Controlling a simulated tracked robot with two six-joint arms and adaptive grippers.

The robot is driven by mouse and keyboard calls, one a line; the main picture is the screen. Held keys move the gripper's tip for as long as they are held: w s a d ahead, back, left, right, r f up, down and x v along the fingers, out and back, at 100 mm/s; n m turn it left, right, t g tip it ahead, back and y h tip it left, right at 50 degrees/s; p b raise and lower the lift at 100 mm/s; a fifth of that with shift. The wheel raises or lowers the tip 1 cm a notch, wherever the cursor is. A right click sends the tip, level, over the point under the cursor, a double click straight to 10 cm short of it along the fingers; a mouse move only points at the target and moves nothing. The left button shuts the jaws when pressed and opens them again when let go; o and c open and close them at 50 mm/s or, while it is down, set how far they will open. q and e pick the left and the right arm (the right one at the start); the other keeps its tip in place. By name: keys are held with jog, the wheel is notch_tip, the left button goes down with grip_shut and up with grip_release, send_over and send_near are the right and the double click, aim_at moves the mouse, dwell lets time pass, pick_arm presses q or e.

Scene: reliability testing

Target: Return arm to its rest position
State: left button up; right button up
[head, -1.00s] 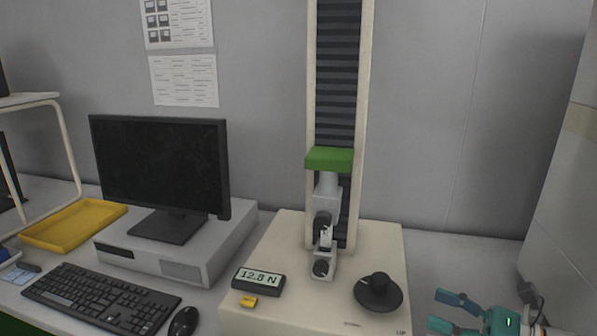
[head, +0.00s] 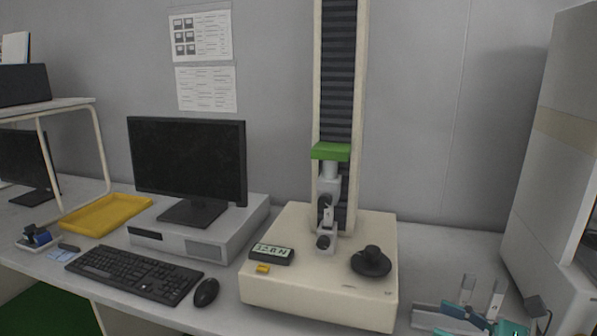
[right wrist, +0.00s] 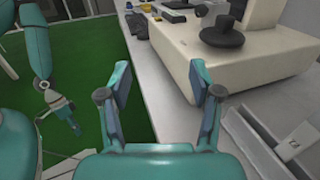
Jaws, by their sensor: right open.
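My right gripper (head: 452,320) shows at the bottom right edge of the head view, partly cut off. In the right wrist view its two blue-padded fingers (right wrist: 161,80) stand wide apart with nothing between them. They are over the bench's front edge, beside the testing machine's base and apart from it. A teal arm, mine on the left side, hangs over the green floor in the right wrist view. Its gripper (right wrist: 68,114) is small there, and its jaw state is unclear. The left gripper does not show in the head view.
The testing machine (head: 320,295) with its tall column stands mid-bench. A grey holder (right wrist: 262,150) lies right of the gripper. A monitor (head: 187,158), keyboard (head: 135,274), mouse (head: 206,292) and yellow tray (head: 105,214) are to the left. A white cabinet (head: 548,150) bounds the right.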

jog(key=s+a+f+g+y, duration=0.1)
jog(key=a+f+g, duration=0.3)
jog(key=a+f, duration=0.5)
jog(key=s+a+f+n+g+h, duration=0.1)
jog(key=s+a+f+n+g, duration=0.1)
jog(key=s+a+f+g, duration=0.35)
jog(key=s+a+f+n+g+h, duration=0.2)
jog(key=s+a+f+n, duration=0.15)
jog(key=s+f, duration=0.35)
jog(key=s+d+f+n+g+h, duration=0.1)
jog(key=s+f+n+h, duration=0.4)
jog(key=f, duration=0.4)
jog(key=s+d+f+n+g+h, duration=0.1)
jog(key=s+f+n+g+h, duration=0.15)
jog(key=s+f+n, duration=0.55)
jog(key=w+d+f+n+t+h, duration=0.2)
jog(key=w+f+n+t, duration=0.15)
jog(key=w+t, duration=0.3)
pick_arm(q)
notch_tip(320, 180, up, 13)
jog(key=p, duration=1.3)
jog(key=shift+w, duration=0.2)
pick_arm(e)
notch_tip(320, 180, up, 14)
jog(key=shift+w+n+g, duration=0.15)
jog(key=shift+n+g, duration=0.15)
jog(key=shift+g, duration=0.15)
